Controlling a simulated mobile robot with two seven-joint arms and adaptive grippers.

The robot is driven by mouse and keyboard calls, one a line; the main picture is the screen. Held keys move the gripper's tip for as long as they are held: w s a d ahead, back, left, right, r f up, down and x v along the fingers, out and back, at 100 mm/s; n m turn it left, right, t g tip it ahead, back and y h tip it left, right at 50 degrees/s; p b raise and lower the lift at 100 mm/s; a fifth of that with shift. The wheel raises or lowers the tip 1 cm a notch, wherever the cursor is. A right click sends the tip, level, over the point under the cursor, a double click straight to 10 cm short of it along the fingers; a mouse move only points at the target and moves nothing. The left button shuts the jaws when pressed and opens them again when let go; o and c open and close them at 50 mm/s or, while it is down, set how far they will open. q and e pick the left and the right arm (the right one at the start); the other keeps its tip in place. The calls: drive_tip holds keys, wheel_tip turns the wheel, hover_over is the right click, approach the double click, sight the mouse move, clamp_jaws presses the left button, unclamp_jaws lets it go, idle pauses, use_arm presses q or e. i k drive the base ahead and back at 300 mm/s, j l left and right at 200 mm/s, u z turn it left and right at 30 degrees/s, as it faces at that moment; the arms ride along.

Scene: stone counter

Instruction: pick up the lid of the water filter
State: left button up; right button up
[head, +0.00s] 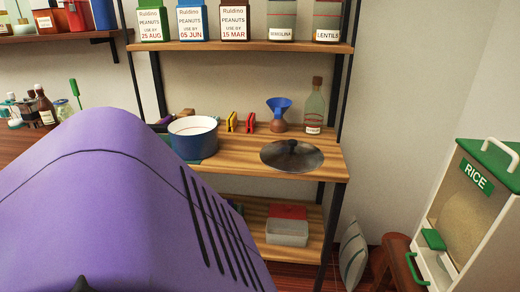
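I cannot make out a water filter for certain in the head view. A dark, round metal lid with a small knob (304,159) lies on the middle wooden shelf, near its front right edge. I cannot tell whether it belongs to a water filter. A blue pot with a pale inside (193,144) stands open to its left. A blue funnel-shaped top (279,104) sits on a brown vessel (279,125) behind the lid. Neither of my grippers is in view.
A glass bottle (315,106) stands at the shelf's back right. Labelled containers (191,22) line the shelf above. A clear box (287,232) is on the shelf below. A rice dispenser (477,181) stands at right. The lower left is blocked by a large purple shape.

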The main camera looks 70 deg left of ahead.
sight(290, 156)
drive_tip(key=j+u, duration=0.1)
drive_tip(key=u, duration=0.3)
drive_tip(key=i+u, duration=0.1)
drive_tip(key=u, duration=0.7)
drive_tip(key=i+u, duration=0.15)
drive_tip(key=u, duration=0.2)
